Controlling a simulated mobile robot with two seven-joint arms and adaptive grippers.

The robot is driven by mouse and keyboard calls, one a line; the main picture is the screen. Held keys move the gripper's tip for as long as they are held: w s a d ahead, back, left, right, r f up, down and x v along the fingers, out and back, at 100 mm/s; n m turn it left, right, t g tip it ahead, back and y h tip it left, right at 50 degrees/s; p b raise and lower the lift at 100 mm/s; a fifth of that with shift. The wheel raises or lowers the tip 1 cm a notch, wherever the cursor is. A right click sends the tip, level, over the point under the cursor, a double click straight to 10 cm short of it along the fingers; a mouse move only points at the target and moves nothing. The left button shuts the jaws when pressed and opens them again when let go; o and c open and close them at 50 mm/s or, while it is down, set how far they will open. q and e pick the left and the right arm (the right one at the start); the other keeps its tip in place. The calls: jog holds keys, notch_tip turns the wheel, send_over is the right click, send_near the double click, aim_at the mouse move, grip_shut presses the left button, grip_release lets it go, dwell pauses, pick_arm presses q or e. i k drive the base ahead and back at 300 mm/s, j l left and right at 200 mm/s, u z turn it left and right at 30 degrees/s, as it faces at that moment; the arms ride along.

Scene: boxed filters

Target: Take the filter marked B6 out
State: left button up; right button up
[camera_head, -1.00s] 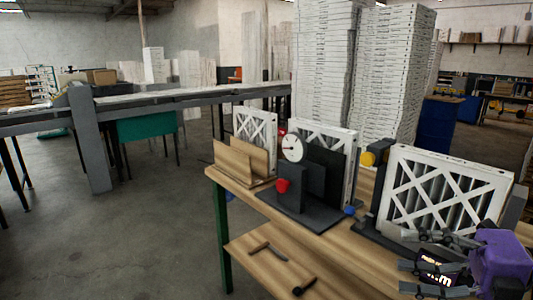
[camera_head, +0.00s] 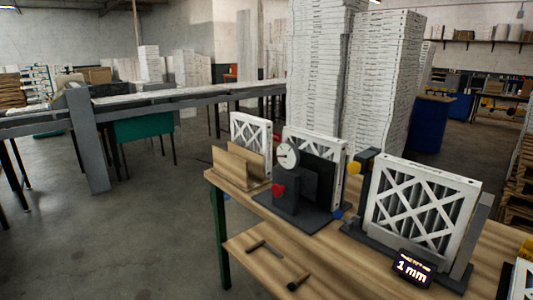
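Several white-framed filters with X lattices stand upright on a wooden workbench (camera_head: 260,254). A large one (camera_head: 424,207) sits in a dark fixture (camera_head: 362,234) at the right. A middle one (camera_head: 333,148) stands behind a dark panel with a dial gauge. A smaller one (camera_head: 251,132) stands behind a wooden holder at the left. Part of another white-framed piece (camera_head: 521,281) shows at the lower right edge. I can read no B6 marking on any of them. Neither of my grippers is in view.
A small display (camera_head: 413,267) reading "1 mm" sits before the large filter. The dial gauge (camera_head: 287,155) stands on a dark base. The wooden holder (camera_head: 239,165) is at the bench's left end. Two hand tools (camera_head: 264,246) lie on the lower shelf. Tall white stacks (camera_head: 325,75) stand behind.

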aim_at(432, 208)
jog(key=z, duration=1.5)
jog(key=i, duration=0.05)
